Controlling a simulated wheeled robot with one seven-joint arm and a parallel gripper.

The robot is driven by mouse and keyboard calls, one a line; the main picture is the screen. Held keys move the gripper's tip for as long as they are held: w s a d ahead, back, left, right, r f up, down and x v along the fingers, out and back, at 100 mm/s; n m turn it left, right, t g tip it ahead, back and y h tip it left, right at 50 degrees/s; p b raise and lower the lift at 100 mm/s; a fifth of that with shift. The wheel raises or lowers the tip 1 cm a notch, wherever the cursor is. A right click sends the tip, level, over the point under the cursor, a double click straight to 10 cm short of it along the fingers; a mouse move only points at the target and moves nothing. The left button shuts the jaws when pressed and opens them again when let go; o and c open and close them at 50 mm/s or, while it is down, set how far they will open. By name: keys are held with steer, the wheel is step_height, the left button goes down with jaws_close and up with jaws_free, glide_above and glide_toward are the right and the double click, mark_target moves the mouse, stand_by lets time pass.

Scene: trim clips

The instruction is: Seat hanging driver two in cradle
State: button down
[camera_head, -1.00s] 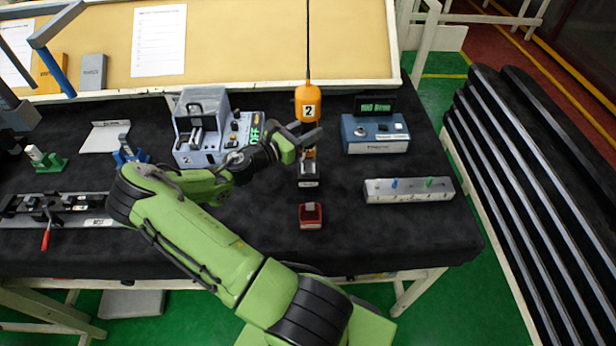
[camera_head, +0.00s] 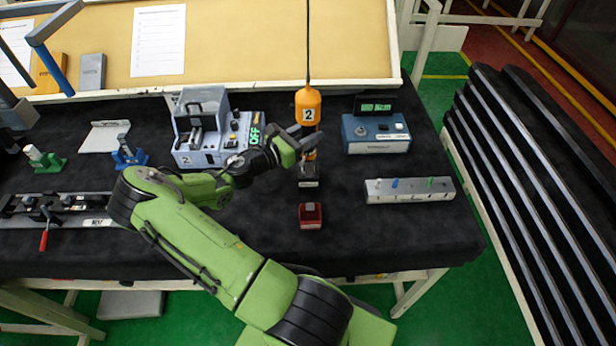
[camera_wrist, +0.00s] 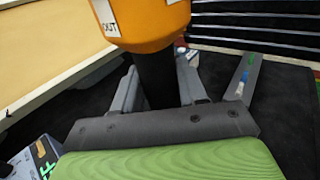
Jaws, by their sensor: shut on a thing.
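The hanging driver two (camera_head: 307,96) has an orange body with a "2" label and hangs upright on a dark cord. My gripper (camera_head: 308,143) is shut on it below the orange body. In the wrist view the orange body (camera_wrist: 150,22) fills the top, and its black lower part (camera_wrist: 158,80) stands between my fingers. A small dark block with a pale label (camera_head: 309,178), which looks like the cradle, stands on the table directly below the driver. My gripper and the driver partly hide it, so I cannot tell whether the driver's tip touches it.
A red-topped small block (camera_head: 311,216) sits in front of the dark block. A grey-blue machine (camera_head: 200,130) is close on the left. A blue controller box (camera_head: 376,134) and a grey rail with pegs (camera_head: 409,190) stand on the right. The front right tabletop is clear.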

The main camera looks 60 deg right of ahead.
steer(key=shift+f+b, duration=0.55)
steer(key=shift+f, duration=0.6)
stand_by(0.4)
jaws_free()
stand_by(0.4)
stand_by(0.5)
steer(key=r+p+v, duration=0.2)
steer(key=p+v, duration=0.2)
steer(key=v, duration=0.6)
stand_by(0.9)
steer(key=shift+r, duration=0.1)
steer(key=b+v, duration=0.1)
steer(key=v, duration=1.4)
steer(key=shift+w+a, duration=0.25)
steer(key=shift+a, duration=0.1)
